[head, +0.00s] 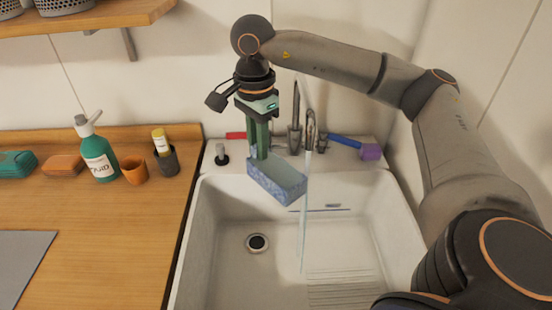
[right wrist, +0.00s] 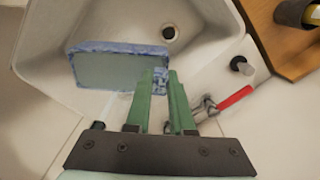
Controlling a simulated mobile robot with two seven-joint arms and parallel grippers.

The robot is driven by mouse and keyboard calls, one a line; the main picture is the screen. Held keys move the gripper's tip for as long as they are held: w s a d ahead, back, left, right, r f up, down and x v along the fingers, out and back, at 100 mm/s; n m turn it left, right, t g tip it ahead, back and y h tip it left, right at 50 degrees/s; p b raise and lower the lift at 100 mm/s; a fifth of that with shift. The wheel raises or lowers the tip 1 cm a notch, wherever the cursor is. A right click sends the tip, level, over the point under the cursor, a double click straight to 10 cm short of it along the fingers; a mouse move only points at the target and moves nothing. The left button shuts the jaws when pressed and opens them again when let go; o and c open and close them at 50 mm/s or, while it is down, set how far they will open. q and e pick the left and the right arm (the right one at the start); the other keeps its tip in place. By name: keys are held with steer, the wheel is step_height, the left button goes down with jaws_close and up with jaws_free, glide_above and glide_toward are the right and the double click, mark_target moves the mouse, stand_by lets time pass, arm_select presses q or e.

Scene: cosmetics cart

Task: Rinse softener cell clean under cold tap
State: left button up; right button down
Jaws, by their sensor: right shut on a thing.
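My right gripper (head: 262,154) is shut on the softener cell (head: 278,181), a blue-grey rectangular block held by its left end above the white sink basin (head: 340,250). In the right wrist view the green fingers (right wrist: 160,76) close on one end of the cell (right wrist: 120,70), which has a grey-green face and a blue rim. The tap spout (head: 310,132) is right of the gripper. A thin water stream (head: 303,240) falls from it into the basin, close to the cell's right end. I cannot tell if water touches the cell. My left gripper is out of view.
Behind the basin are a red handle (head: 235,135), a blue handle (head: 345,140) and a purple block (head: 371,152). The wooden counter (head: 90,260) on the left holds a green pump bottle (head: 100,160), an orange cup (head: 134,172) and a dark cup (head: 166,162). The basin's drain (head: 257,243) is uncovered.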

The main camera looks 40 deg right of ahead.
steer(key=w+a+r+p, duration=0.1)
steer(key=a+r+p, duration=0.2)
steer(key=a+r, duration=0.1)
steer(key=shift+w+r, duration=0.3)
steer(key=shift+r, duration=0.45)
steer(key=shift+a+f, duration=0.15)
stand_by(0.5)
